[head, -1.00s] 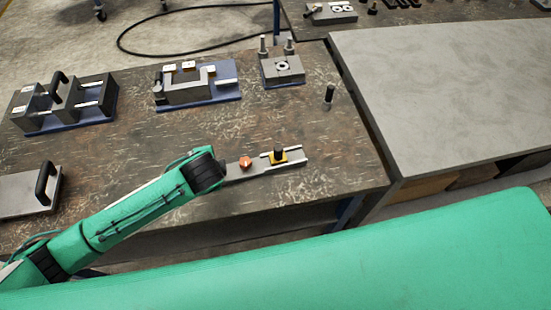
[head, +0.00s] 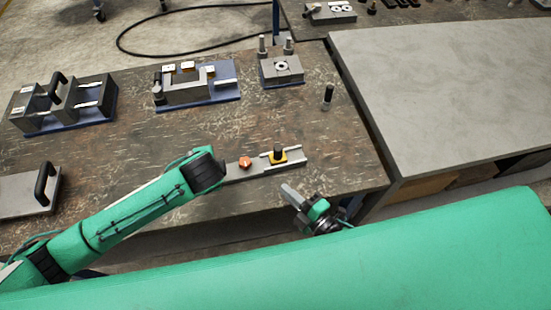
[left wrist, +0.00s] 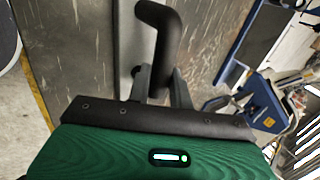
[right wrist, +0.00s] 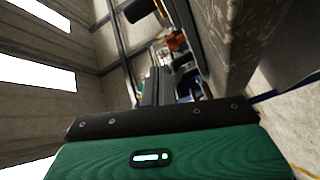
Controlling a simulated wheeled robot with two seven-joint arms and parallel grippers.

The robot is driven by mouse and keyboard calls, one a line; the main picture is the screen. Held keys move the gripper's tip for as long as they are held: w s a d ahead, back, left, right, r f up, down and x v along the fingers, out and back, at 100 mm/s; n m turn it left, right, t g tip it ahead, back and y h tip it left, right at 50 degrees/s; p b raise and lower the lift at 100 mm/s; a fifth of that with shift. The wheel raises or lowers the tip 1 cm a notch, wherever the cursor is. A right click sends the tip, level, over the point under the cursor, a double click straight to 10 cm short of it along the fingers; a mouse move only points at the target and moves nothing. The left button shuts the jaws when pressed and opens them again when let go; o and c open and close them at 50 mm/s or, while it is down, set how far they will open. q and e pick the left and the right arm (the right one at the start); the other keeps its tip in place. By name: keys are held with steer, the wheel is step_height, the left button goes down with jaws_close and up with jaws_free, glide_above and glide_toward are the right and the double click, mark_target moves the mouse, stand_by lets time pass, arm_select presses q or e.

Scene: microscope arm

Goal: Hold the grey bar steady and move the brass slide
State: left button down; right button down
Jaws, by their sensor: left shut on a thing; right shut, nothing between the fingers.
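The grey bar (head: 258,168) lies near the front right of the worn table in the head view. It carries an orange knob (head: 245,162) and the brass slide (head: 284,159), which has a black knob, near its right end. My left gripper (left wrist: 162,82) is shut on a black handle (left wrist: 166,35) in the left wrist view; in the head view my wrist hides this grip and the bar's left end. My right gripper (head: 290,194) is shut and empty, in front of and below the bar's right part, apart from it. The orange knob shows beyond its fingers in the right wrist view (right wrist: 175,43).
Blue-based fixtures (head: 210,98) stand along the back of the table. A grey plate with a black handle (head: 44,182) lies at the left. A black-topped pin (head: 327,97) stands at right. A grey table (head: 450,90) adjoins on the right.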

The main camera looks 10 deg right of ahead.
mark_target(278, 154)
arm_select(q)
steer(key=shift+r, duration=0.1)
arm_select(e)
steer(key=n, duration=0.1)
steer(key=w+n, duration=0.1)
steer(key=n, duration=0.1)
steer(key=n+y, duration=0.1)
steer(key=shift+w+d+r+n+g, duration=0.15)
steer(key=shift+r+n+g, duration=0.15)
steer(key=shift+w, duration=0.1)
steer(key=x, duration=1)
steer(key=d, duration=0.3)
steer(key=shift+w+d, duration=0.1)
steer(key=shift+w, duration=0.25)
steer(key=shift+w+d, duration=0.1)
steer(key=shift+d, duration=0.25)
steer(key=d, duration=0.6)
steer(key=shift+w+d, duration=0.2)
steer(key=shift+w, duration=0.05)
arm_select(q)
steer(key=shift+a, duration=0.1)
arm_select(e)
steer(key=shift+a, duration=0.15)
